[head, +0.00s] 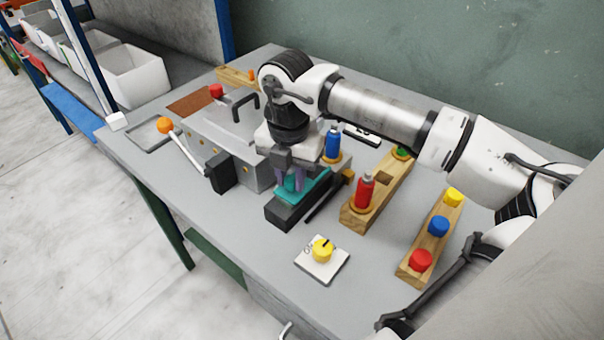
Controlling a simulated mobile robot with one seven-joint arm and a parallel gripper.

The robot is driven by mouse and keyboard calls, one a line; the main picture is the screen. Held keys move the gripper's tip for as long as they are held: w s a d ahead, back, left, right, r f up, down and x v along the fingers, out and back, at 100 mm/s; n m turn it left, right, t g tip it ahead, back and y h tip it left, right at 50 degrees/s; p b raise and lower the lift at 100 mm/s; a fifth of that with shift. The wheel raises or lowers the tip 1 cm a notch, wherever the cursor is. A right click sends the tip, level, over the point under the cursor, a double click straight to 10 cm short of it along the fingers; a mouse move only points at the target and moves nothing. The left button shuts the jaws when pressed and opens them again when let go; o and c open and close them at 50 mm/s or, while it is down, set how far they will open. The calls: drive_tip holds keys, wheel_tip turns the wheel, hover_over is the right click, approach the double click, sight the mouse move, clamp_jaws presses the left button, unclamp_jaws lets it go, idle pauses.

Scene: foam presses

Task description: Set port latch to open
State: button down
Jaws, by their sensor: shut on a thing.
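My gripper (291,183) points down near the middle of the table. Its purple fingers are shut on a teal piece (313,188). The teal piece lies along the top of a dark block (287,214) beside the grey press box (215,137). I cannot tell how far the teal piece is turned or slid, and the fingers and wrist hide part of it. No part is clearly labelled as the port latch; the teal piece may be it.
A lever with an orange knob (165,125) is at the left. A blue bottle (332,144) and red bottle (365,192) stand close right of my gripper. A yellow knob on a white plate (313,271) is in front. A wooden rack (407,268) holds coloured caps. The front left table is clear.

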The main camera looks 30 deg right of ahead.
drive_tip(key=shift+s+a, duration=0.1)
drive_tip(key=shift+a, duration=0.25)
drive_tip(key=c, duration=1.2)
unclamp_jaws()
drive_tip(key=shift+a, duration=0.15)
drive_tip(key=shift+r, duration=0.25)
wheel_tip(320, 180, up, 13)
drive_tip(key=p, duration=0.6)
drive_tip(key=shift+r+p, duration=0.2)
drive_tip(key=shift+p, duration=0.1)
